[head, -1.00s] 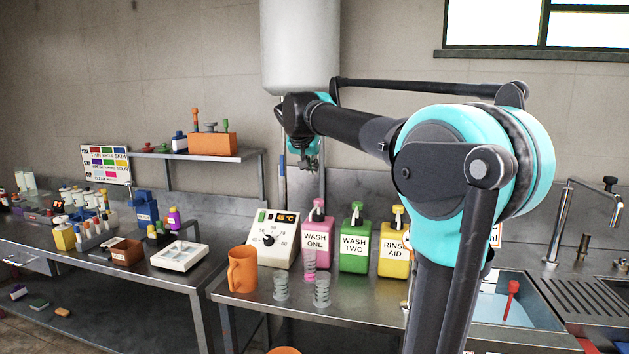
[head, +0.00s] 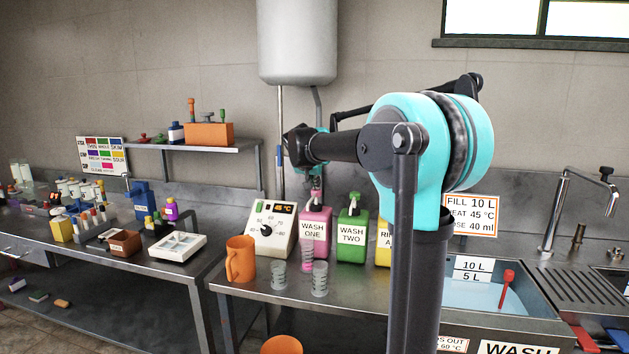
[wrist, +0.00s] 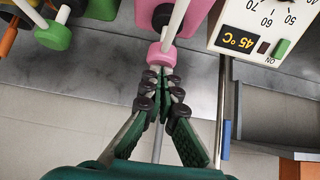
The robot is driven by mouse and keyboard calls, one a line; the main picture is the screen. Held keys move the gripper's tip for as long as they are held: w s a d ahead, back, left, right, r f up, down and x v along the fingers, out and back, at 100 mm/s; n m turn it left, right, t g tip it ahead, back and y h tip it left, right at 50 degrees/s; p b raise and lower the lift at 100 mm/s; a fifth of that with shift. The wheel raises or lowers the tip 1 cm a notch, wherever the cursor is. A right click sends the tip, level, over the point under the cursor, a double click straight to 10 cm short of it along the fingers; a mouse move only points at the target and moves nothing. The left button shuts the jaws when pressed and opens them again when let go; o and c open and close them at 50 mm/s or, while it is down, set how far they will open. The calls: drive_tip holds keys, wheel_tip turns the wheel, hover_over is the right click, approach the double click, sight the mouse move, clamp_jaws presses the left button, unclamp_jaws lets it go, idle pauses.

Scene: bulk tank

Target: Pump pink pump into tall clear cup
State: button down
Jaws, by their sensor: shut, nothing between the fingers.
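The pink pump bottle (head: 315,231), labelled WASH ONE, stands on the steel counter. In the wrist view its pink pump head (wrist: 161,55) is just beyond my fingertips. My gripper (wrist: 160,84) is shut and empty; in the head view it (head: 315,174) is low over the pump top. Whether the fingers touch the head I cannot tell. A clear ringed cup (head: 308,262) stands right in front of the pink bottle, with pink showing through it. Two more clear ringed cups, one left (head: 279,276) and one right (head: 320,279), stand nearer the front edge. Which is tallest is unclear.
The green WASH TWO bottle (head: 352,243) and a yellow bottle (head: 383,245), partly behind my arm, stand to the right. The temperature box (head: 271,232) and orange mug (head: 240,260) are to the left. A water-filled sink (head: 490,295) lies at right.

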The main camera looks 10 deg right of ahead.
drive_tip(key=shift+f, duration=0.1)
drive_tip(key=shift+f, duration=1.2)
wheel_tip(320, 180, up, 4)
drive_tip(key=shift+d, duration=0.1)
drive_tip(key=v, duration=1)
